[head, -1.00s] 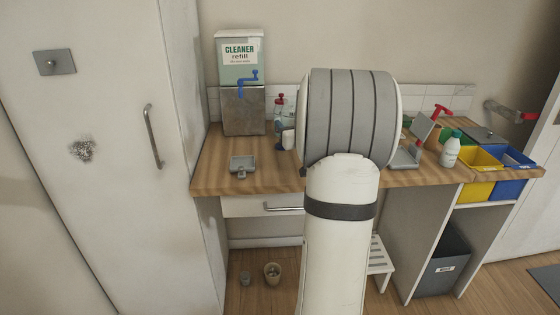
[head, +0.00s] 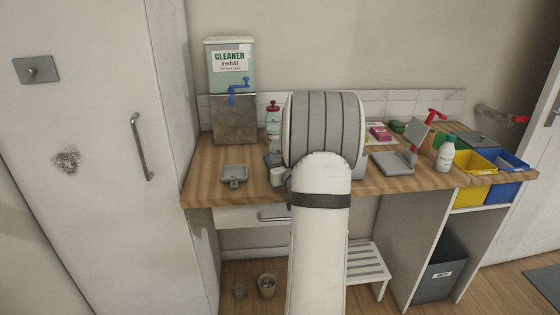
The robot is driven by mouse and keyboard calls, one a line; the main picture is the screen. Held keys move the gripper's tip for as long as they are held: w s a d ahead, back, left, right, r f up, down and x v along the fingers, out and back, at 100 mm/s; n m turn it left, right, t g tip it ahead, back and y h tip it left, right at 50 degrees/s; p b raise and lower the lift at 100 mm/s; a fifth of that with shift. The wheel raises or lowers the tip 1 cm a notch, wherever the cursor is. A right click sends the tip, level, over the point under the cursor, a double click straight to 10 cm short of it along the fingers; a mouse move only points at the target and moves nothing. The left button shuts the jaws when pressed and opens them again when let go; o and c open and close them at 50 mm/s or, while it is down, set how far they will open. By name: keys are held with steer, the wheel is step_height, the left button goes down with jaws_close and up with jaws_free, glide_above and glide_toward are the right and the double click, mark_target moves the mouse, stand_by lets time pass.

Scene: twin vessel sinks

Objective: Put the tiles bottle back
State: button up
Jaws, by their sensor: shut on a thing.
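My arm's grey ribbed joint and white link fill the middle of the head view, and my gripper is hidden behind them. Only a small pale and dark piece, probably of my wrist, shows at their left edge. I cannot see what the gripper holds. A clear bottle with a red cap (head: 273,122) stands upright at the back of the counter, just left of my arm. A white bottle with a green cap (head: 447,154) stands upright at the right, near the yellow bin. I cannot read either label, so I cannot tell which is the tiles bottle.
The wooden counter (head: 205,185) carries a cleaner refill dispenser (head: 232,88), a small grey tray (head: 234,174), a grey hinged stand (head: 392,163) and a red trigger top (head: 431,113). Yellow (head: 474,160) and blue (head: 509,161) bins are at right. A white step stool (head: 367,262) stands below.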

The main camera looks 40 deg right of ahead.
steer(key=shift+r, duration=0.1)
steer(key=o, duration=1.2)
steer(key=shift+o, duration=0.2)
